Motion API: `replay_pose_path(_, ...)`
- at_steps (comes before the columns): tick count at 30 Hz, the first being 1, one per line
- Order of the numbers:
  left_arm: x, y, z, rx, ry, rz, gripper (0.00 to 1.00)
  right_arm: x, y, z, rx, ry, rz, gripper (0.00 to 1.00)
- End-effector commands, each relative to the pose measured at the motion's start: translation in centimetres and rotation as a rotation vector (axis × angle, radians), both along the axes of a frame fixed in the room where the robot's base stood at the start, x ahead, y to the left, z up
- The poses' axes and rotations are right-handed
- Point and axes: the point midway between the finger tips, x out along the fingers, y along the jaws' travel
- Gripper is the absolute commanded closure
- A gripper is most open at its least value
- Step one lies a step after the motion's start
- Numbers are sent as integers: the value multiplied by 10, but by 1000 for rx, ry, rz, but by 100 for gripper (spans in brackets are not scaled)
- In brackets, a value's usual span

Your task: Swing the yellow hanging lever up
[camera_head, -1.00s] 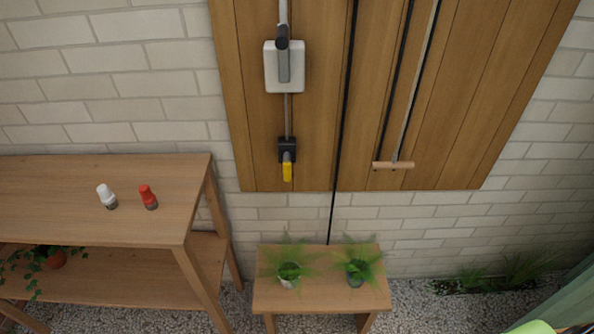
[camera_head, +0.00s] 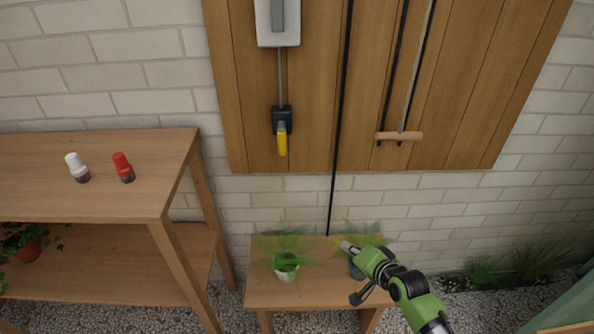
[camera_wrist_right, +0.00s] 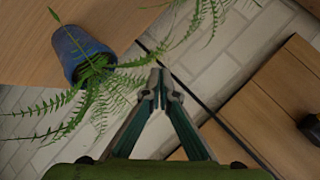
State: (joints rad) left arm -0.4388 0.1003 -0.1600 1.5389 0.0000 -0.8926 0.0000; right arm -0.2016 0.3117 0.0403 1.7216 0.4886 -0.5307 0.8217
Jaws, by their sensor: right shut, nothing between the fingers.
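The yellow lever (camera_head: 282,139) hangs straight down from a small black box (camera_head: 282,118) on the wooden wall panel. A grey conduit runs up from that box. My right gripper (camera_head: 345,246) is shut and empty. In the head view it shows in front of the small bench, below and to the right of the lever and well apart from it. In the right wrist view the gripper (camera_wrist_right: 160,84) has its fingertips together, near a fern in a blue pot (camera_wrist_right: 82,50). The lever is not clearly visible there. My left gripper is not in view.
A white-potted fern (camera_head: 286,264) and the blue-potted one stand on the small bench (camera_head: 310,290). A tall wooden shelf (camera_head: 90,190) with a white and a red bottle is at left. A wooden handle (camera_head: 399,136) and a black cable (camera_head: 340,140) hang by the panel.

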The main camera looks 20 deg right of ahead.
Motion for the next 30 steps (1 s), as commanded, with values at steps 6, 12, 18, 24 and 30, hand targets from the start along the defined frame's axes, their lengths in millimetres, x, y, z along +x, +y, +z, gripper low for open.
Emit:
replay_pose_path(6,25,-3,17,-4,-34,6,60,38,17,172,396,-314,-35,100)
replay_pose_path(12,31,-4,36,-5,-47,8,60,23,40,255,593,-417,20,100)
replay_pose_path(18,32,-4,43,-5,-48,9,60,18,46,273,634,-432,35,100)
replay_pose_path(24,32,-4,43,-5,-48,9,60,18,45,272,632,-431,34,100)
replay_pose_path(30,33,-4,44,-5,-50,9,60,27,48,272,634,-431,33,100)
